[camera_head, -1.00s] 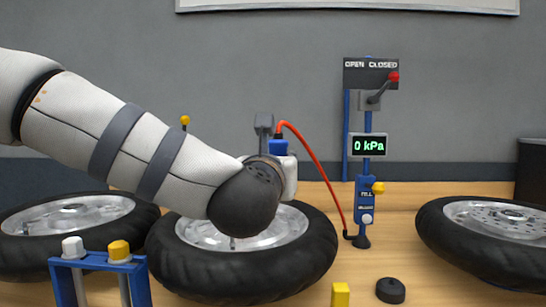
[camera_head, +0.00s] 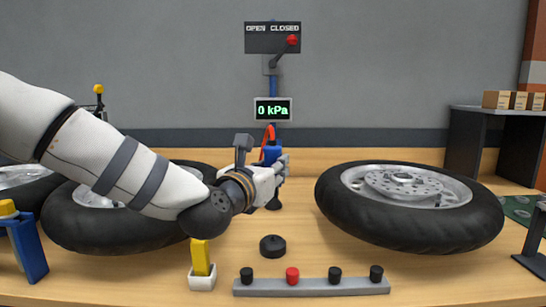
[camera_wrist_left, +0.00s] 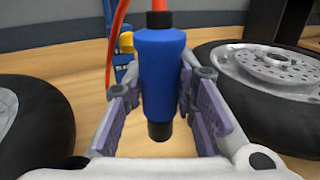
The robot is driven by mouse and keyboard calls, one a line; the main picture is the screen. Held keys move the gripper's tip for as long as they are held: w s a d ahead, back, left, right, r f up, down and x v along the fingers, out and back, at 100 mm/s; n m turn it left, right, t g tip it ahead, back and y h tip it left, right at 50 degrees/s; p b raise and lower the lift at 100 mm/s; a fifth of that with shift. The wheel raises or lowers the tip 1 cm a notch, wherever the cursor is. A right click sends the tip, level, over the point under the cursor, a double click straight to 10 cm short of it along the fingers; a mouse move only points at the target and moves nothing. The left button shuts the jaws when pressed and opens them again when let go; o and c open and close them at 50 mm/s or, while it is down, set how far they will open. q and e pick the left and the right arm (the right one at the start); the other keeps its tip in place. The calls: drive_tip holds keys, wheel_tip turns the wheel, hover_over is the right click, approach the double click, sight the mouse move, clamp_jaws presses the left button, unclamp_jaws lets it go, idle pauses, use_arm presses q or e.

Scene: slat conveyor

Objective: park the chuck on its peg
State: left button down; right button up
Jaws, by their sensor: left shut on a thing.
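The chuck is a blue cylinder with black ends (camera_wrist_left: 161,75), and it also shows in the head view (camera_head: 270,155). A red hose runs up from its top. My left gripper (camera_wrist_left: 160,105) is shut on it, with purple pads at both sides. The chuck is upright in the gap between two wheels, in front of the blue filling post (camera_head: 273,92). The post's lower part, mostly hidden by gripper and chuck, shows blue and yellow in the wrist view (camera_wrist_left: 126,45). I cannot make out the peg clearly. My right gripper is out of view.
Wheels lie left (camera_head: 110,225) and right (camera_head: 410,210) of the gap. The display (camera_head: 272,110) reads 0 kPa; the red-knobbed lever (camera_head: 292,40) is at CLOSED. A black cap (camera_head: 272,246), yellow block (camera_head: 201,258) and grey strip of caps (camera_head: 312,287) sit in front.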

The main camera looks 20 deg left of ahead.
use_arm(q)
drive_tip(key=shift+w+d+f, duration=0.1)
drive_tip(key=shift+f, duration=0.3)
wheel_tip(320, 180, down, 6)
drive_tip(key=shift+r+b, duration=0.15)
drive_tip(key=shift+b, duration=0.95)
drive_tip(key=shift+f+b, duration=0.35)
drive_tip(key=shift+f, duration=0.7)
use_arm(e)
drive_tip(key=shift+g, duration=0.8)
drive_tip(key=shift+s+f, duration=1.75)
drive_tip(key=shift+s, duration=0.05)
use_arm(q)
drive_tip(key=shift+f+b, duration=0.3)
drive_tip(key=shift+f, duration=0.65)
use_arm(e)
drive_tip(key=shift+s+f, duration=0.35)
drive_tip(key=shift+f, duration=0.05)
use_arm(q)
drive_tip(key=c, duration=1.2)
unclamp_jaws()
drive_tip(key=shift+r, duration=0.1)
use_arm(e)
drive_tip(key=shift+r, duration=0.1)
